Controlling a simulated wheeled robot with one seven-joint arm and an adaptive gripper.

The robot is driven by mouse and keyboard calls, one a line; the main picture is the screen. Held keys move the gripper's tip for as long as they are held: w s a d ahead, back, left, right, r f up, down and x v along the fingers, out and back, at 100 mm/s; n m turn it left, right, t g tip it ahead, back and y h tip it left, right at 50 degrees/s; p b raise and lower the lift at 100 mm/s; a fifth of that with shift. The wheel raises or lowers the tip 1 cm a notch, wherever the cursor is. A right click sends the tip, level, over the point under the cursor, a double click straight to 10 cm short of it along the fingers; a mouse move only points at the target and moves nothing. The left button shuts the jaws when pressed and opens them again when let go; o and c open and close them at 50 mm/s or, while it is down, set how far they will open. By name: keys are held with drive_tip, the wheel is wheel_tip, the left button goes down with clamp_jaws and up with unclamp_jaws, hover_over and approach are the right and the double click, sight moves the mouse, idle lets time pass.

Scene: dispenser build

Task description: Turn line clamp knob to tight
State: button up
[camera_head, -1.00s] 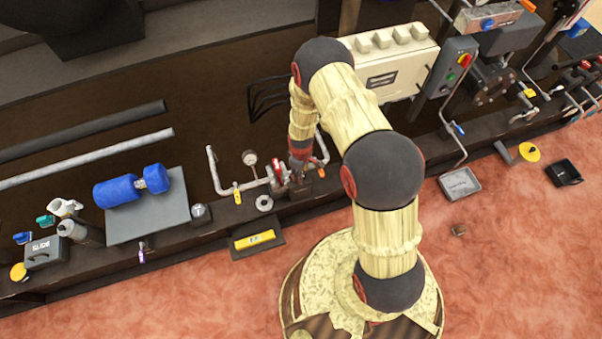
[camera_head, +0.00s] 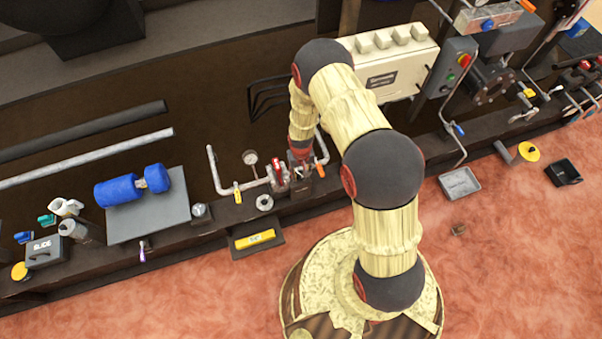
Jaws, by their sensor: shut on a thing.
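My gripper (camera_head: 302,168) points down at the pipe line on the dark ledge, just right of the red valve part (camera_head: 279,178). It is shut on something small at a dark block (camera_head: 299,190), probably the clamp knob. The fingers and arm hide the knob, so its turn position cannot be read. A round pressure gauge (camera_head: 250,157) stands on the pipe to the left.
An orange handle (camera_head: 322,157) is close to the right of my gripper. A grey pipe (camera_head: 213,170) with a yellow tag rises at left. A yellow tool (camera_head: 255,238) lies on a dark tray in front. A pale control box (camera_head: 390,62) stands behind right.

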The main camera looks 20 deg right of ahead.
sight(301, 174)
drive_tip(key=shift+w+m, duration=0.1)
drive_tip(key=shift+m, duration=0.2)
idle(0.4)
drive_tip(key=o, duration=1)
drive_tip(key=shift+o, duration=0.8)
drive_tip(key=shift+r, duration=0.1)
wheel_tip(301, 174, up, 12)
